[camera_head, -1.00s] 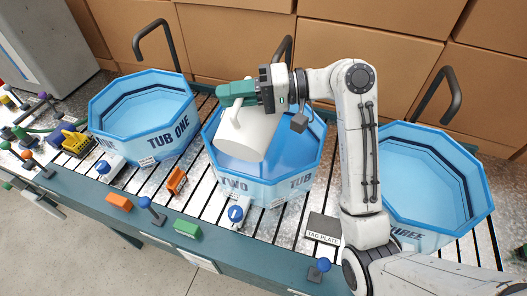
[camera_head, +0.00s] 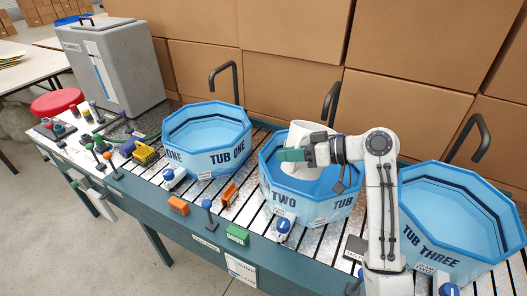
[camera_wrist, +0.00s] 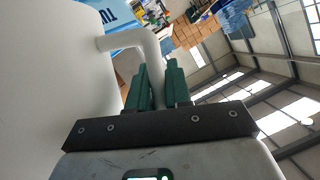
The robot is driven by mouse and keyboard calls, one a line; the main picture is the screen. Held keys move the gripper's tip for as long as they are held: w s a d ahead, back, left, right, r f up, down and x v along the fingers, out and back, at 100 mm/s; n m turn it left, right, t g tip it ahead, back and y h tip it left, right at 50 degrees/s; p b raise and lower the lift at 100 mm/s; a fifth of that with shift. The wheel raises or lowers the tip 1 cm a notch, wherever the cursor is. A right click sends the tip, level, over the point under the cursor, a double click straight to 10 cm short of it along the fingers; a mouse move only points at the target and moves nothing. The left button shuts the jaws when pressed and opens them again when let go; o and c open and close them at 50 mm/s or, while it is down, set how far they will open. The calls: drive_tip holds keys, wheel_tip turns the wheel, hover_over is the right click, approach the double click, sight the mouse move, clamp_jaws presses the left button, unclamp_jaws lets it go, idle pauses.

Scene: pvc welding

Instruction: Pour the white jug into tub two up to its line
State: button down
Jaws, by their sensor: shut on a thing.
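The white jug (camera_head: 303,132) is above tub two (camera_head: 310,207), partly hidden behind my gripper. It stands roughly upright, though its exact tilt is hard to tell. My gripper (camera_head: 290,155) has green fingers shut on the jug's handle. In the wrist view, the jug (camera_wrist: 45,85) fills the left side and its handle (camera_wrist: 132,42) runs down to the green fingers (camera_wrist: 160,80). Tub two is a blue octagonal tub with its name on the front. My arm and the jug hide most of its inside, so its level and line cannot be read.
Tub one (camera_head: 207,133) stands to the left and tub three (camera_head: 455,225) to the right on the slatted bench. An orange block (camera_head: 178,206), a green block (camera_head: 237,235) and blue-knobbed levers line the front edge. Cardboard boxes (camera_head: 290,60) stand behind. Black spouts rise behind the tubs.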

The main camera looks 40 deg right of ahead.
drive_tip(key=f+n+h+b, duration=0.1)
drive_tip(key=b, duration=0.2)
drive_tip(key=f+n+b, duration=0.1)
drive_tip(key=n+b, duration=0.1)
drive_tip(key=b, duration=0.1)
drive_tip(key=shift+w+d+h+b, duration=0.1)
drive_tip(key=shift+d+h+b, duration=0.2)
drive_tip(key=shift+h+b, duration=0.1)
idle(1.0)
